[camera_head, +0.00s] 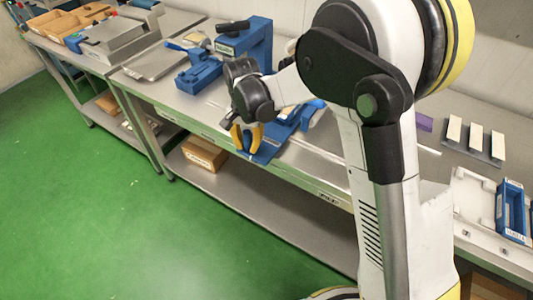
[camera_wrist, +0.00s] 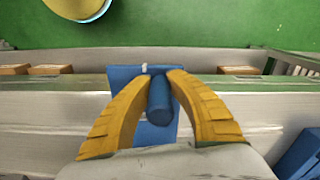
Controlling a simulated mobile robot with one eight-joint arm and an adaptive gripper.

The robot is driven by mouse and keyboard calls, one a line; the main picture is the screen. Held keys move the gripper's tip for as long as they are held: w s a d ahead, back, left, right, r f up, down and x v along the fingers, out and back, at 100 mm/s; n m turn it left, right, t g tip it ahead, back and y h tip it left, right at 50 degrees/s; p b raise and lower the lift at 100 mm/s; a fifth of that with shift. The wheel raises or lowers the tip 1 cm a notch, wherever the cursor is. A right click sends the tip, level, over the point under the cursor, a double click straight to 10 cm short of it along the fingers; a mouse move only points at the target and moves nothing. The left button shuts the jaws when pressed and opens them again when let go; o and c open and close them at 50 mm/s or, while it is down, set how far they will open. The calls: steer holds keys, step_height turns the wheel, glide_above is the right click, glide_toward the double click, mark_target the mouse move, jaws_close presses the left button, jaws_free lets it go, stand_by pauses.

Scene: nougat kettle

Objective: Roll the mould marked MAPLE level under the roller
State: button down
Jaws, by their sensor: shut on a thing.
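My gripper (camera_head: 247,151) is at the front edge of the long bench, pointing down. In the wrist view its yellow fingers (camera_wrist: 161,74) are shut on a round blue handle (camera_wrist: 160,98). The handle lies over a flat blue plate (camera_wrist: 125,77), which also shows beside my fingers in the head view (camera_head: 269,151). I cannot tell what the plate belongs to. A blue open-topped mould (camera_head: 512,212) with a pale label stands at the far right; its label is too small to read. I cannot make out which part is the roller.
A blue press-like machine (camera_head: 245,42) and a blue block (camera_head: 198,75) stand on the bench behind my gripper. Pale bars (camera_head: 476,138) lie at the right. Cardboard boxes (camera_head: 204,154) sit on the lower shelf. The green floor (camera_head: 90,190) in front is clear.

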steer(key=shift+w+a, duration=0.55)
steer(key=shift+a, duration=0.2)
steer(key=shift+w+a, duration=0.5)
steer(key=shift+a, duration=0.2)
steer(key=c, duration=1.2)
jaws_free()
step_height(320, 180, up, 12)
steer(key=shift+r, duration=0.1)
steer(key=shift+d, duration=0.1)
